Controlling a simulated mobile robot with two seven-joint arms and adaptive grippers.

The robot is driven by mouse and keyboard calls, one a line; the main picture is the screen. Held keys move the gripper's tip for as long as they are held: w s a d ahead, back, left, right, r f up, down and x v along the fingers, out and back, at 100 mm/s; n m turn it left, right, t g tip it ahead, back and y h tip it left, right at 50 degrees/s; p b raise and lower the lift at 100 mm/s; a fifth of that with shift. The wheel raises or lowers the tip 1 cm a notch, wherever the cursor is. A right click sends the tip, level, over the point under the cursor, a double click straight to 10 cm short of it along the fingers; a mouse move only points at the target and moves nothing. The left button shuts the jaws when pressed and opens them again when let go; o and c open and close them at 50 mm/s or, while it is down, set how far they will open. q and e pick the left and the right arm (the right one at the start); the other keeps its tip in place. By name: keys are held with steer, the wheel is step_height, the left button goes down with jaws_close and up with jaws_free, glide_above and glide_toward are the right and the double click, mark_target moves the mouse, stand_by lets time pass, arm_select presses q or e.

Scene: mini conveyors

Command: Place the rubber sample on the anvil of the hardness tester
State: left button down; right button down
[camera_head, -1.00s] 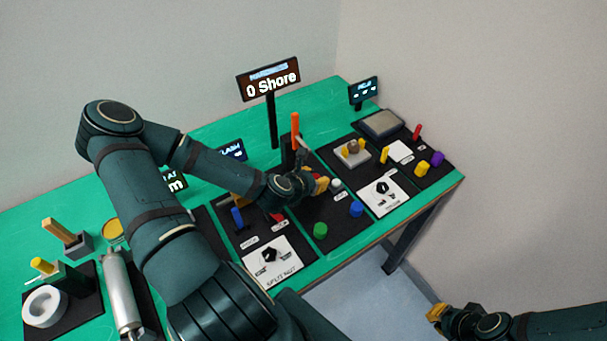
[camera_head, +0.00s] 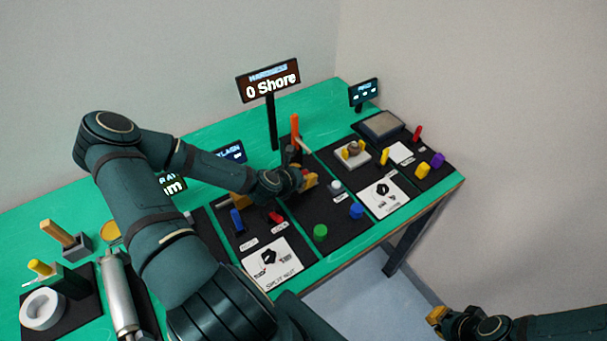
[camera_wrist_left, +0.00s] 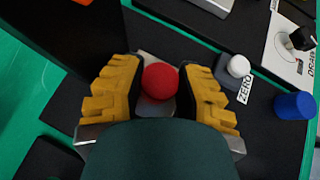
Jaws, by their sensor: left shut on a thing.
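The red round-topped rubber sample (camera_wrist_left: 160,81) is between the yellow fingers of my left gripper (camera_wrist_left: 162,92) in the left wrist view. The gripper is shut on it. A silvery metal surface (camera_wrist_left: 153,107), apparently the anvil, shows just below the sample; I cannot tell whether they touch. In the head view my left gripper (camera_head: 306,180) is at the foot of the hardness tester (camera_head: 294,128), a dark upright with an orange handle. The sample is hidden there. The tester's dark column (camera_wrist_left: 60,35) is at upper left in the wrist view. My right gripper (camera_head: 437,313) is low at right, off the table.
The "0 Shore" display (camera_head: 268,81) stands behind the tester. A white ZERO button (camera_wrist_left: 238,66), a blue cylinder (camera_head: 357,211) and a green cylinder (camera_head: 320,232) are on the black mat near the left gripper. Other stations with knobs flank it.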

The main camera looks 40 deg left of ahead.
arm_select(q)
steer(key=c, duration=1)
jaws_free()
steer(key=shift+f, duration=0.1)
steer(key=shift+r, duration=0.2)
steer(key=p+v, duration=0.2)
steer(key=v, duration=1)
steer(key=shift+f, duration=0.1)
